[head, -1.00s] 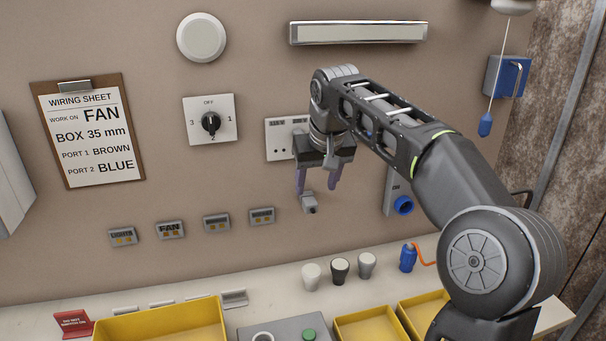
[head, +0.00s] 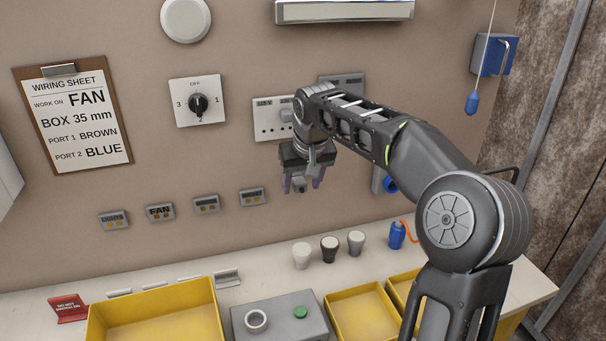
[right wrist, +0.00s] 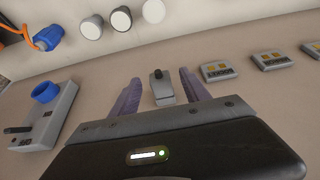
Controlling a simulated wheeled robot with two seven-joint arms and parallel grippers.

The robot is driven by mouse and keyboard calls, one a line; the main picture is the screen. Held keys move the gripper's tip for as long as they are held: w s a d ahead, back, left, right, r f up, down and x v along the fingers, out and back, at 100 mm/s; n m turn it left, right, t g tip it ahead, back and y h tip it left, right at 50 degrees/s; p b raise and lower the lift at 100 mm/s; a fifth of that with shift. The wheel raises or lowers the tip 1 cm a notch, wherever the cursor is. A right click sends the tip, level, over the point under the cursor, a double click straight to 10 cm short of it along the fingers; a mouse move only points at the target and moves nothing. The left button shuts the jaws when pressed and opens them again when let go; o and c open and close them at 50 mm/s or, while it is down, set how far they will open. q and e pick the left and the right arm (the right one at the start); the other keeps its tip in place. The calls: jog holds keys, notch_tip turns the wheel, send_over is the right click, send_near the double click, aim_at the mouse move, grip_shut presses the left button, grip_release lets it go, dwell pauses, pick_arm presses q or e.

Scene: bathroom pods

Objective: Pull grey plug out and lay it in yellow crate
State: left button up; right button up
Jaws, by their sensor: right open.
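A small grey block with a dark stub (head: 299,189), which looks like the grey plug, is at the wall below the white socket panel. It also shows in the right wrist view (right wrist: 162,95), between the fingers. My right gripper (head: 302,184) is open, one finger on each side of it; I see no clear contact. In the right wrist view my gripper (right wrist: 160,92) shows its purple fingers spread. A large yellow crate (head: 155,321) stands on the counter at lower left and looks empty. My left gripper is out of view.
A light grey piece sits on the white socket panel (head: 268,122), partly behind my arm. Small yellow trays (head: 362,312) and a grey box with a green button (head: 280,318) stand beside the crate. Several cups (head: 329,249) and a blue connector (head: 397,235) stand behind them.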

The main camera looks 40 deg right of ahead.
grip_shut()
dwell(1.2)
